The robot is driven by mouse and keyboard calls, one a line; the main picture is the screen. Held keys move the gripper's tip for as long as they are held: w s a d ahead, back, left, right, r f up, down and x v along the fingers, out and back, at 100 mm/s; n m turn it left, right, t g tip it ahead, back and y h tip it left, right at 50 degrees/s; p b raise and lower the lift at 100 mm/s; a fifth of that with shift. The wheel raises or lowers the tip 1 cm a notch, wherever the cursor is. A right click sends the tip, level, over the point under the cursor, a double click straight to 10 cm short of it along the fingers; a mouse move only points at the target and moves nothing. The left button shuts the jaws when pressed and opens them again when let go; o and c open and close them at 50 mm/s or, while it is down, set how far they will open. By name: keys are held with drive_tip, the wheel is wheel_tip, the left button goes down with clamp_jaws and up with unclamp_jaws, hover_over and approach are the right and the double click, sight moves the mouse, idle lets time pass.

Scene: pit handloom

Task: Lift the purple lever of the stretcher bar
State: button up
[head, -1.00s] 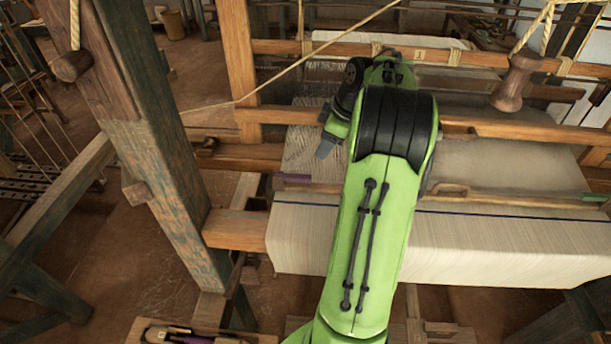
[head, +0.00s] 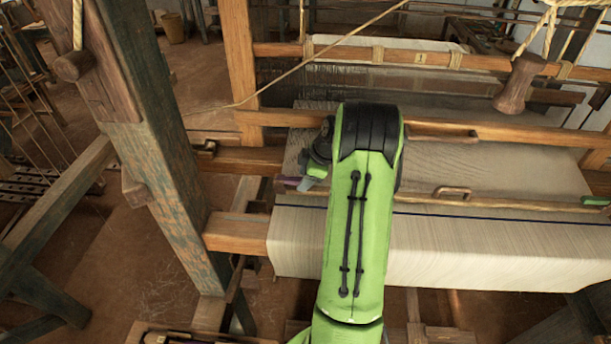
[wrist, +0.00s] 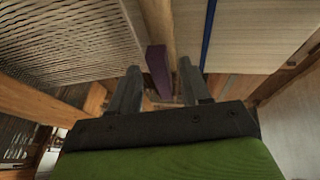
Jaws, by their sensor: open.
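The purple lever (head: 288,180) shows as a small piece at the left end of the wooden stretcher bar (head: 500,204), which lies across the cloth. My gripper (head: 308,184) is beside it, partly hidden by my green arm. In the wrist view the purple lever (wrist: 159,72) appears between the two dark fingers of my open gripper (wrist: 160,68), with a gap on each side. I cannot tell whether the fingers are level with the lever in depth. The stretcher bar also shows in the wrist view (wrist: 158,28).
The cloth (head: 450,250) has a dark blue stripe just in front of the bar. A brown handle (head: 452,191) sits near the bar's middle and a green piece (head: 595,200) at its right end. A thick loom post (head: 155,170) stands at left.

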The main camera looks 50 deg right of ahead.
clamp_jaws()
